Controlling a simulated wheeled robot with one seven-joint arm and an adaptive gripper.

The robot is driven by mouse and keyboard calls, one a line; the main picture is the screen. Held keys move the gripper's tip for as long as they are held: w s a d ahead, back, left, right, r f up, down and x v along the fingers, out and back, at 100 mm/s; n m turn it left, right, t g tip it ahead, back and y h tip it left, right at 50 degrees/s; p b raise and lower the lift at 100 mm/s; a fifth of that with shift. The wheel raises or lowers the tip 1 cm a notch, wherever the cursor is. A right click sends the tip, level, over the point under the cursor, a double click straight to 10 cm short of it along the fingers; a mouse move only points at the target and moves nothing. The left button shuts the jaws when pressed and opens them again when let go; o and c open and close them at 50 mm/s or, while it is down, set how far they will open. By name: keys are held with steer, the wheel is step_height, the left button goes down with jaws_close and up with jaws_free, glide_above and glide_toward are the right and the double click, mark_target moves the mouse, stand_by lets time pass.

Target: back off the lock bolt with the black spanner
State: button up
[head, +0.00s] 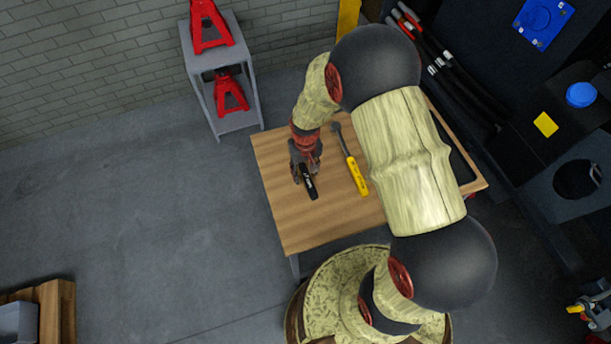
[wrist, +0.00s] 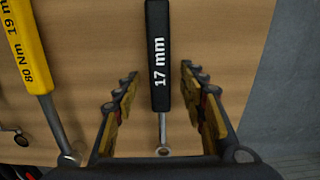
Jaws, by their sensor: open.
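The black spanner (head: 311,188) lies on the wooden table, under my gripper (head: 305,172) in the head view. In the wrist view the black spanner (wrist: 158,60) has a handle marked 17 mm and a thin metal shank ending in a ring. My gripper (wrist: 160,75) is open, with one finger on each side of the spanner and a visible gap to both. The spanner's ring end lies near the gripper's palm in the picture. I cannot pick out the lock bolt in either view.
A yellow wrench (head: 357,176) lies right of the spanner on the wooden table (head: 300,232); in the wrist view this wrench (wrist: 30,55) reads 80 Nm 19 mm. A grey shelf (head: 240,118) holds red stands. Dark machinery (head: 480,85) stands at right.

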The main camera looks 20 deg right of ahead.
steer(key=c, duration=0.3)
steer(key=c, duration=0.8)
